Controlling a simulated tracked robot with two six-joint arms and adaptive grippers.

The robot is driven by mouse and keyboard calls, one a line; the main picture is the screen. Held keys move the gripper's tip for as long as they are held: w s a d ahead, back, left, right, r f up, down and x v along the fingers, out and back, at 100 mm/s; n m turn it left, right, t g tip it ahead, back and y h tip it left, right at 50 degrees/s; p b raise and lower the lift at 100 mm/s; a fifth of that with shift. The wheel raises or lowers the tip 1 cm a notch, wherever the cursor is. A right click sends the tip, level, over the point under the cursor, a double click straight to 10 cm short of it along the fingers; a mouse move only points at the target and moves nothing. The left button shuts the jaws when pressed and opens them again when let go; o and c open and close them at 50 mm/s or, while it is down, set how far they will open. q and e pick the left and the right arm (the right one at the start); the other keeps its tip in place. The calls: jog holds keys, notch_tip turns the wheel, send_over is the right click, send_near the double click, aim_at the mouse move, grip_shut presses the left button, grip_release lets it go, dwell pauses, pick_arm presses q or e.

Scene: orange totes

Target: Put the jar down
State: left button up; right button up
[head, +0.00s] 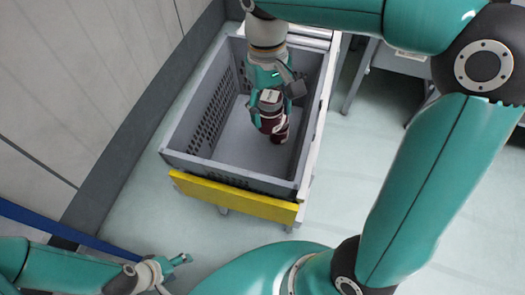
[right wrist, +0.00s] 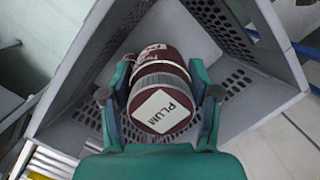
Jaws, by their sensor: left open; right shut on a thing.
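A dark red jar (head: 271,101) with a white label is held by my right gripper (head: 270,110) inside a grey crate (head: 215,172). In the right wrist view the jar (right wrist: 160,110) sits between the two fingers of my right gripper (right wrist: 160,118), which are shut on it. I cannot tell whether the jar touches the crate floor. My left gripper (head: 182,262) is open and empty, low at the left, outside the crate.
The crate has perforated side walls and a yellow front bar (head: 235,199). Much of its grey floor is bare. A wall (head: 90,80) stands to the left, and a grey table frame (head: 385,62) is at the upper right. The pale floor in front is clear.

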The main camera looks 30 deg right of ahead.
aim_at(267, 123)
notch_tip(267, 123, down, 19)
jog(key=shift+d+f+b, duration=0.1)
jog(key=shift+d+b, duration=0.05)
jog(key=shift+b, duration=0.85)
jog(key=o, duration=1.5)
jog(key=shift+s, duration=0.1)
jog(key=r, duration=0.4)
jog(key=w+r+p, duration=0.1)
jog(key=r, duration=0.3)
jog(key=w+r, duration=0.1)
jog(key=r, duration=0.3)
jog(key=shift+w+d, duration=0.1)
jog(key=shift+d, duration=0.05)
